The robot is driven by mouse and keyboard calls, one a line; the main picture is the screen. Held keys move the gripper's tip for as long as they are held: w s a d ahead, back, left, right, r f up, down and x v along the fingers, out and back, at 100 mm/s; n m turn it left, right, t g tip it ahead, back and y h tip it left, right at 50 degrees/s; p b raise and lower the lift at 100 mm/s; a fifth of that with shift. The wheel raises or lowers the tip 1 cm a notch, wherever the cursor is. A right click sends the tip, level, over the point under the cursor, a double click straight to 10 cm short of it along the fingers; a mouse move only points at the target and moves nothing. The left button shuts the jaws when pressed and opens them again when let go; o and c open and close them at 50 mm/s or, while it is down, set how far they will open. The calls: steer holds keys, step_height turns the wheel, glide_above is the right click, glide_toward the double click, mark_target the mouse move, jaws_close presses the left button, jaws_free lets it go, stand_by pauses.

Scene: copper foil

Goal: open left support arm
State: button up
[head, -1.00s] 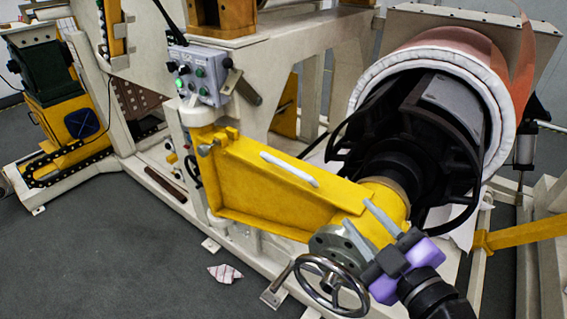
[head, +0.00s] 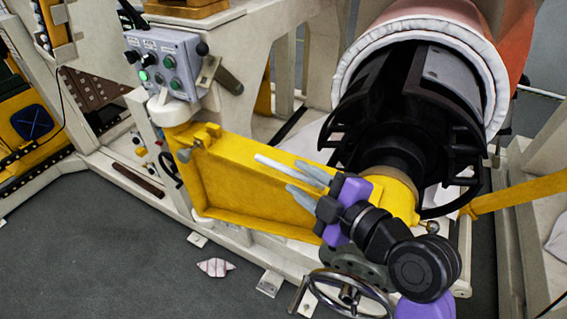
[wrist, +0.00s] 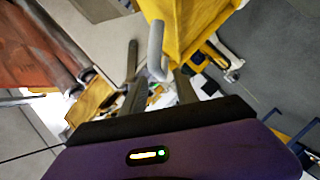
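The left support arm is a long yellow beam (head: 235,180) running from a post under the control box to the hub of the black reel (head: 405,120). It also shows in the wrist view (wrist: 190,25). A pale bar handle (head: 268,162) sits on its upper side. My gripper (head: 293,175), purple with two grey fingers, is at the handle's near end with its fingers apart. In the wrist view the handle (wrist: 156,45) shows between the spread fingers (wrist: 157,60), with gaps visible on both sides. Whether the fingers touch it cannot be told. The fingers partly hide the handle's right end.
A grey control box (head: 163,63) with buttons stands above the beam's left end. A metal handwheel (head: 345,295) is below my arm. The copper roll with its white edge (head: 430,35) surrounds the reel. A yellow bar (head: 515,192) lies right. Open floor (head: 100,255) is at lower left.

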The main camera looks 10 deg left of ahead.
mark_target(293, 174)
steer(key=p+x, duration=0.1)
steer(key=x, duration=0.4)
jaws_close()
stand_by(1.4)
